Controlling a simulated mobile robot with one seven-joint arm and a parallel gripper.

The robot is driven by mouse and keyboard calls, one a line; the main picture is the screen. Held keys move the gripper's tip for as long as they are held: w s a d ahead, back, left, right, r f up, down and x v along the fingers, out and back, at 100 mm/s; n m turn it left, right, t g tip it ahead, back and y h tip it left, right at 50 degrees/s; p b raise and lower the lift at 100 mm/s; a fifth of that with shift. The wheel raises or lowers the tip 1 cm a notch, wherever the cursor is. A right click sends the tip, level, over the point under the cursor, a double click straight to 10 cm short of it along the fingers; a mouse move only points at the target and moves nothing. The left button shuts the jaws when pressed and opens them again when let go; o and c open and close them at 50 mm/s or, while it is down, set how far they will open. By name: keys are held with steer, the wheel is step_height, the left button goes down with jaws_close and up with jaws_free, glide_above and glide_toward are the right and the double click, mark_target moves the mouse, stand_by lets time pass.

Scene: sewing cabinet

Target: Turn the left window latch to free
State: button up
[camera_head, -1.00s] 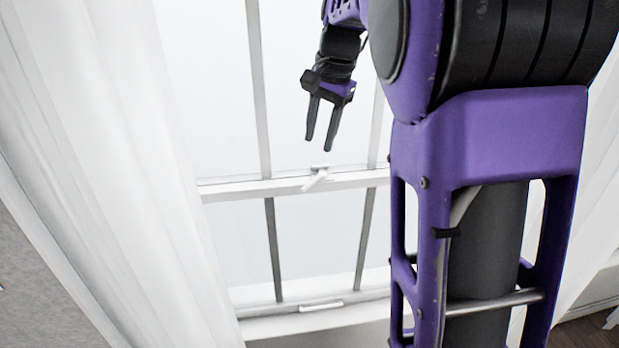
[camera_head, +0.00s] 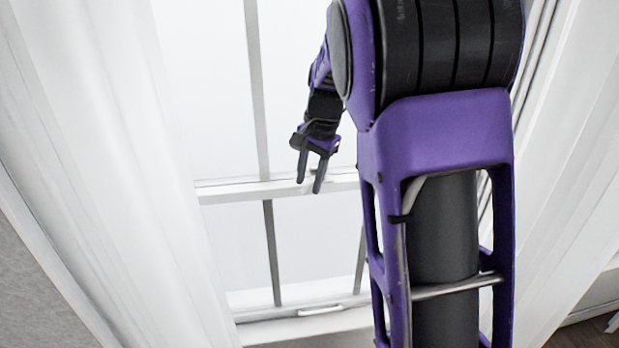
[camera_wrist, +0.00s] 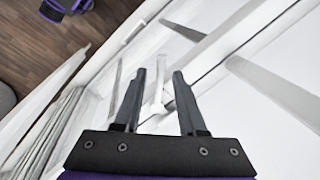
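The white window latch (camera_wrist: 157,94) shows in the wrist view as a lever between my two fingers, with a gap visible on each side of it. It sits on the white middle rail (camera_head: 232,192) of the window. In the head view my gripper (camera_head: 309,186) hangs in front of that rail and hides most of the latch. The wrist view also shows my gripper (camera_wrist: 159,72), with its dark fingers apart on either side of the lever. I cannot tell whether either finger touches it. No second latch shows.
A white curtain (camera_head: 110,180) hangs left of the window, and another curtain (camera_head: 575,150) hangs at the right. A white pull handle (camera_head: 320,311) is on the bottom rail. Thin vertical bars (camera_head: 272,250) divide the panes. Wooden floor (camera_wrist: 95,35) shows in the wrist view.

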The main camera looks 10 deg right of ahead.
jaws_close()
stand_by(1.2)
